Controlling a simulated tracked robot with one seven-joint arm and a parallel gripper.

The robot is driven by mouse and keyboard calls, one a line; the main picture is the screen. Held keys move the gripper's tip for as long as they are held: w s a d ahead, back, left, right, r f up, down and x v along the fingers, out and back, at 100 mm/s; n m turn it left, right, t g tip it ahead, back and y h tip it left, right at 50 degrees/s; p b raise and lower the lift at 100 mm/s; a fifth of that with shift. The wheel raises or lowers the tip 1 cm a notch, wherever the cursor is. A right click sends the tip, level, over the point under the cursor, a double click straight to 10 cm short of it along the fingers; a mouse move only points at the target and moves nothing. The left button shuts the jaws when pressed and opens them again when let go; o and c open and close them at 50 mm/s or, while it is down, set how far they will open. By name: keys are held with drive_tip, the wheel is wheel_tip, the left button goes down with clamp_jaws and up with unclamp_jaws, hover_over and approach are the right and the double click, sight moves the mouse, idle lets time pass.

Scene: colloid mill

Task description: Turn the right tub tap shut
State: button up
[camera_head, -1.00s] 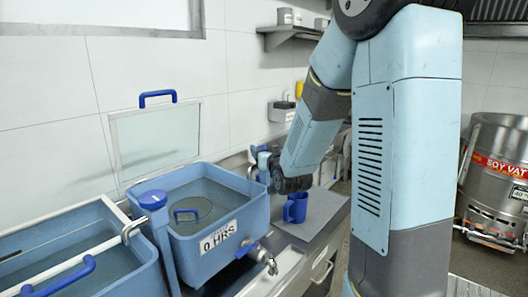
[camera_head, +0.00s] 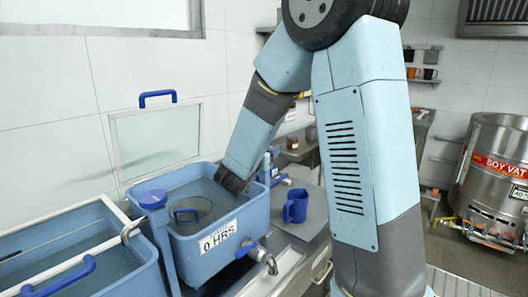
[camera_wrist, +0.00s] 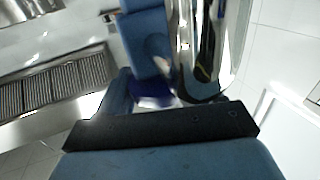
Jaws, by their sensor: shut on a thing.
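The right tub (camera_head: 205,255), light blue, carries a "0 HRS" label and holds liquid. Its tap (camera_head: 268,262) sticks out at the lower right of the front, with a metal spout and a dark blue handle (camera_head: 247,248). In the head view my wrist is over the tub's far right part, and my fingertips are hidden. In the wrist view my gripper (camera_wrist: 152,98) is shut around a dark blue part (camera_wrist: 155,101), beside a shiny metal curve (camera_wrist: 205,45). The view is blurred, and I cannot tell whether that part belongs to the tap.
The left tub (camera_head: 130,275) has a white bar and a blue handle. A raised clear lid (camera_head: 155,140) stands behind the right tub. The steel soy vat (camera_head: 490,170) is far right.

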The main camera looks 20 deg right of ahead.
drive_tip(key=m+g+h, duration=0.4)
drive_tip(key=g, duration=0.1)
drive_tip(key=m+g+h, duration=0.2)
drive_tip(key=g, duration=0.1)
drive_tip(key=shift+w+r+m, duration=0.1)
drive_tip(key=shift+r+m, duration=0.15)
drive_tip(key=shift+m, duration=0.05)
drive_tip(key=m+g, duration=0.2)
drive_tip(key=g, duration=0.1)
drive_tip(key=m+g+h, duration=0.1)
drive_tip(key=m+g, duration=0.1)
drive_tip(key=g, duration=0.1)
drive_tip(key=shift+g, duration=0.3)
drive_tip(key=shift+r+m+g, duration=0.1)
drive_tip(key=shift+m+g, duration=0.9)
drive_tip(key=shift+g, duration=0.5)
drive_tip(key=o, duration=1)
drive_tip(key=shift+o, duration=0.2)
drive_tip(key=shift+a, duration=0.3)
drive_tip(key=w+a, duration=0.2)
drive_tip(key=a, duration=1)
drive_tip(key=shift+w+a+f, duration=0.2)
drive_tip(key=shift+w+a, duration=0.2)
